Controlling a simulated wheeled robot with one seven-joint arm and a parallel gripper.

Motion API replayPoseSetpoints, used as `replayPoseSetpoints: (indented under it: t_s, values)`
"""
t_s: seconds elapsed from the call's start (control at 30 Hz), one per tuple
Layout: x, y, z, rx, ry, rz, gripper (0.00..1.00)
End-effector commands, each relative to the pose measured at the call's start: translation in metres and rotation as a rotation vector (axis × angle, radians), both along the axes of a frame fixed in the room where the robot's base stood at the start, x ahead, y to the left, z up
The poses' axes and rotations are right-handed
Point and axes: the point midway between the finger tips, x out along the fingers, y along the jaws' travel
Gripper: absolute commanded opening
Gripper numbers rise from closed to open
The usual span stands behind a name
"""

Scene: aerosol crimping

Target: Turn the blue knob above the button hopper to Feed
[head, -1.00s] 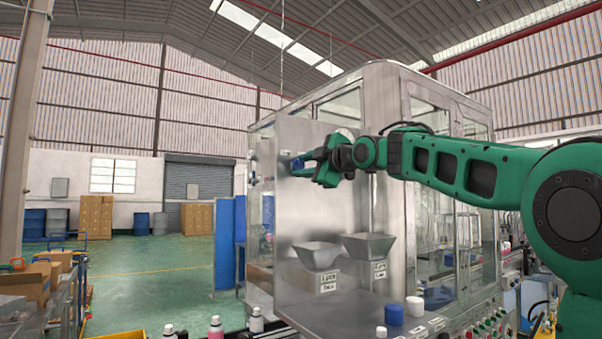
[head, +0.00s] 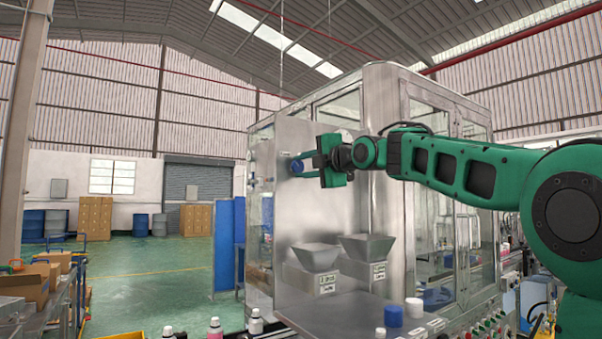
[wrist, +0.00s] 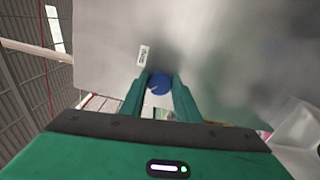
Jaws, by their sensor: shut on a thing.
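The blue knob (head: 297,166) sits on the steel front panel of the machine, above the two hoppers. My green gripper (head: 304,165) reaches it from the right and is shut on it. In the wrist view the knob (wrist: 159,84) lies between the two green fingertips (wrist: 160,86), with a pale mark on its face. A small white label (wrist: 142,55) is on the panel beside the knob; its text is too small to read. The left hopper (head: 316,257) and the right hopper (head: 367,246) stand below, each with a label under it.
The steel machine cabinet (head: 375,110) with glass sides fills the middle. Below, a steel ledge (head: 350,312) carries a blue cap (head: 393,316) and white caps (head: 414,307). Bottles (head: 256,321) stand at the bottom edge. Open floor lies to the left.

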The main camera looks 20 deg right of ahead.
Motion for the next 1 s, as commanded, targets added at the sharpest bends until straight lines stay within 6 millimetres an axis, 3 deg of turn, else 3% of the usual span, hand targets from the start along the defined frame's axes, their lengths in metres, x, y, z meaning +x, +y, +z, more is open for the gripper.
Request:
replayPoseSetpoints:
  t_s: [0.3, 0.33, 0.4, 0.77, 1.0]
  values:
    - [0.002, 0.002, -0.007, -0.003, 0.013, 0.004, 0.07]
    - [0.002, 0.002, -0.007, -0.003, 0.013, 0.004, 0.31]
    - [0.002, 0.002, -0.007, -0.003, 0.013, 0.004, 0.48]
    - [-0.002, 0.0, -0.002, -0.001, 0.004, 0.001, 0.48]
    - [-0.032, -0.01, -0.002, -0.001, 0.004, 0.0, 0.48]
